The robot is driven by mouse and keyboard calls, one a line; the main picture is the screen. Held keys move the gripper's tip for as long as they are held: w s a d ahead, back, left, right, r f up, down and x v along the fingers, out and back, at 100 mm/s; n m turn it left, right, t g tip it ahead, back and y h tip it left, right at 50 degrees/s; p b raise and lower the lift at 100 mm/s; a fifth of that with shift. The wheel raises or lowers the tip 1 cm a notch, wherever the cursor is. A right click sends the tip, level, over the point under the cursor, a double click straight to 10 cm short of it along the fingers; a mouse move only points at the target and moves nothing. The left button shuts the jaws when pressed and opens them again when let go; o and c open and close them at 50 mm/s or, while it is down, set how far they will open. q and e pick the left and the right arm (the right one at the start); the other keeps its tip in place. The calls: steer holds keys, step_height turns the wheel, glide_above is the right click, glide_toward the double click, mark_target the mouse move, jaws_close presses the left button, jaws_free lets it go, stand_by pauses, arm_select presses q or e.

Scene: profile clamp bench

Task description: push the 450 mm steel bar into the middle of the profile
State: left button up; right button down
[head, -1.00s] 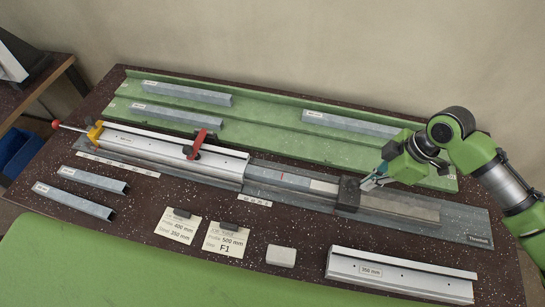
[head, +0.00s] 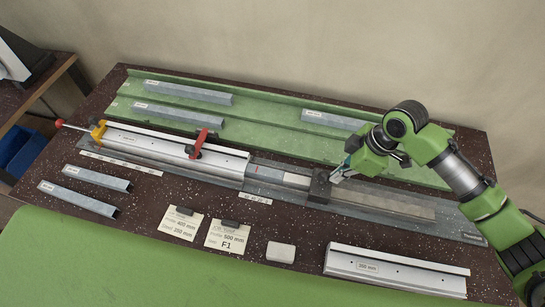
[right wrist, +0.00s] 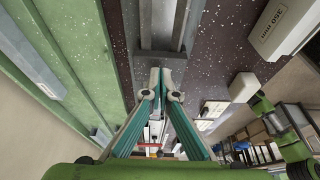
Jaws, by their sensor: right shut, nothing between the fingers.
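The silver profile (head: 165,148) lies in the fixture, under a red clamp (head: 197,143). The grey steel bar (head: 266,172) sticks out of its right end, with a red mark near the opening; the rest is hidden inside the profile. A paler piece (head: 296,180) lies between the bar and a dark block (head: 319,188) on the guide rail (head: 400,206). My right gripper (head: 335,178) is shut and empty at the right side of the block, seemingly against it. In the right wrist view its closed fingertips (right wrist: 160,70) meet the block's face.
Several grey bars (head: 188,92) lie on the green rack (head: 265,150) behind the fixture. Two more bars (head: 78,199) lie front left. Cards (head: 228,237), a small pale block (head: 281,252) and a 350 mm profile (head: 396,272) lie in front.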

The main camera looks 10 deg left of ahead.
mark_target(313, 180)
steer(key=shift+w+a+p, duration=0.15)
steer(key=shift+a+p, duration=0.3)
steer(key=shift+a, duration=2.6)
steer(key=shift+w+a, duration=0.15)
steer(key=shift+a, duration=1.5)
steer(key=shift+w+a, duration=0.1)
steer(key=shift+a, duration=2.05)
steer(key=shift+d+p, duration=0.15)
steer(key=shift+p, duration=0.15)
steer(key=shift+d+p, duration=0.5)
steer(key=shift+d, duration=0.15)
step_height(313, 180, up, 7)
steer(key=p, duration=0.5)
